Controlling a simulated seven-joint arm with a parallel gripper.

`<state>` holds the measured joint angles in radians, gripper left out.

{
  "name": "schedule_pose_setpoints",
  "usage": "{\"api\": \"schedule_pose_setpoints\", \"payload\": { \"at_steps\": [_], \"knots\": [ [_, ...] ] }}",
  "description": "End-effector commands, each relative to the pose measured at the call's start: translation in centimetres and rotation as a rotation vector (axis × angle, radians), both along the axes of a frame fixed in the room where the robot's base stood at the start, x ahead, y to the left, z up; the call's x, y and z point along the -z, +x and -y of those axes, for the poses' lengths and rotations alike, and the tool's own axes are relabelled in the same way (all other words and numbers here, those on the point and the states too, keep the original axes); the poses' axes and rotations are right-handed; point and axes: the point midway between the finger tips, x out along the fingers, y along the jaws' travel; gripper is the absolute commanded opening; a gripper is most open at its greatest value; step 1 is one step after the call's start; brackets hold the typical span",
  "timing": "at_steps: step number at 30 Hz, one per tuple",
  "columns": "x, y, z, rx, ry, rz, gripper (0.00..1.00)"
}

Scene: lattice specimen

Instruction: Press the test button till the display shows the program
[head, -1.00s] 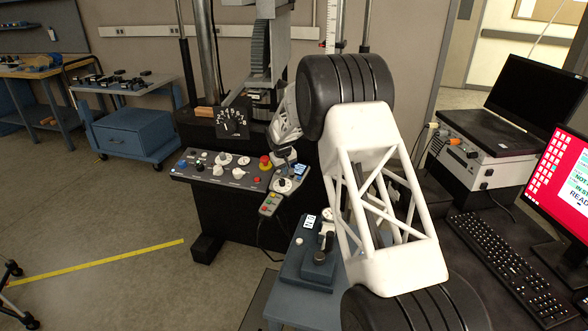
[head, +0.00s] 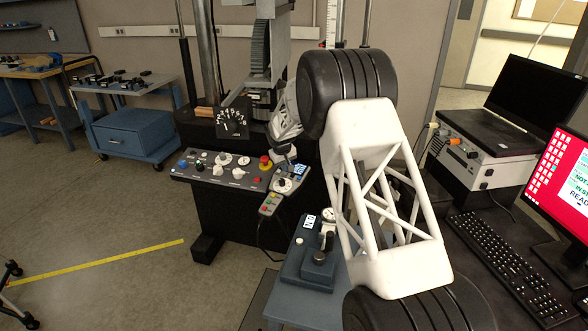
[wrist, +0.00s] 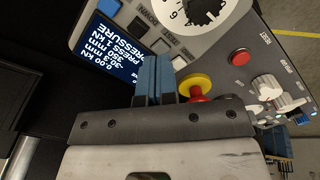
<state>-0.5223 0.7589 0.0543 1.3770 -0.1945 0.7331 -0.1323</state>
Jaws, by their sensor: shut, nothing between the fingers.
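The control unit's display (wrist: 112,52) is lit dark blue at upper left of the wrist view. Pale buttons (wrist: 180,62) and a blue button (wrist: 138,25) lie beside the display. In the head view my gripper (head: 283,160) is over this unit.
A red and yellow emergency stop (wrist: 196,87) is close beside the fingers. A round dial (wrist: 192,10), a red button (wrist: 240,57) and pale knobs (wrist: 268,87) are nearby. A small blue stand (head: 298,265) is in front, and a keyboard (head: 510,265) is at right.

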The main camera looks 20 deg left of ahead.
Motion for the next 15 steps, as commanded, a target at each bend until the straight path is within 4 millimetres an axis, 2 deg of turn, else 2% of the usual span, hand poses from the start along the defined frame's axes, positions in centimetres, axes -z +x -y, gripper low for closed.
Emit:
{"api": "schedule_pose_setpoints", "payload": {
  "at_steps": [9, 15],
  "knots": [
    [-2.1, -0.5, 0.0, 0.000, 0.001, 0.001, 0.00],
    [-2.5, -0.7, 0.0, 0.000, 0.000, 0.000, 0.00]
  ]
}}
